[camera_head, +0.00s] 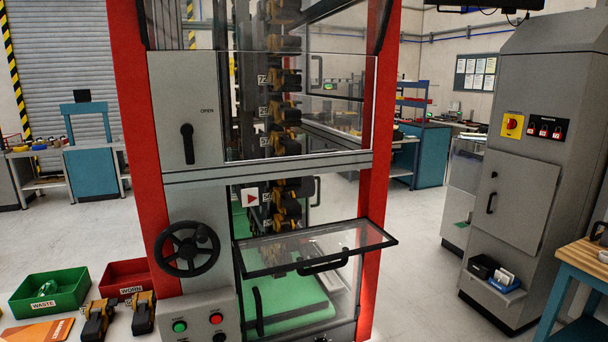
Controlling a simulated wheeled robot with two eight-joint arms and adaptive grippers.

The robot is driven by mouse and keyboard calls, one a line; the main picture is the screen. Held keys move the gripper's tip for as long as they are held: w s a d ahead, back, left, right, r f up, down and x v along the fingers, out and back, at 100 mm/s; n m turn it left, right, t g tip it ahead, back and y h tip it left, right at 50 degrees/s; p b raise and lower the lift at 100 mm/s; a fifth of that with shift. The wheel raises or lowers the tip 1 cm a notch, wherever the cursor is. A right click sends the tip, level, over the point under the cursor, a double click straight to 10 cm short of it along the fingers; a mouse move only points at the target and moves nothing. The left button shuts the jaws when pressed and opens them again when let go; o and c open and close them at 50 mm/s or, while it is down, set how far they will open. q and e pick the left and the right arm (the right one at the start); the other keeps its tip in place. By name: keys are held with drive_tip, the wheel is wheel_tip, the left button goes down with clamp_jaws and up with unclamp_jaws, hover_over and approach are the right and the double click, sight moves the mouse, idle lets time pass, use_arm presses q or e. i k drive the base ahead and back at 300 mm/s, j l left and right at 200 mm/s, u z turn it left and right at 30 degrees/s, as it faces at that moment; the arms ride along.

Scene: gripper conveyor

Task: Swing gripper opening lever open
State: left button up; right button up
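A black lever (188,145) sits on the grey panel (205,85) at the upper left of the red-framed machine. The lever hangs nearly straight down from its round pivot. The word OPEN is printed to the upper right of it. Behind the clear panel beside it, several black and yellow conveyor grippers (285,113) hang in a vertical row with number tags. Neither of my own grippers is in view.
A black handwheel (187,249) and a button box (200,318) sit below the lever. A clear hinged flap (315,250) juts out at the front. A green WASTE bin (48,293), a red bin (124,277) and two loose black and yellow grippers (98,318) are at lower left.

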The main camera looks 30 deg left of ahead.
sight(187, 130)
drive_tip(key=i+l+u, duration=0.1)
drive_tip(key=l, duration=0.2)
drive_tip(key=i+l+u, duration=0.15)
drive_tip(key=l, duration=0.2)
drive_tip(key=i+l+u, duration=0.1)
drive_tip(key=l, duration=0.2)
drive_tip(key=u, duration=1.3)
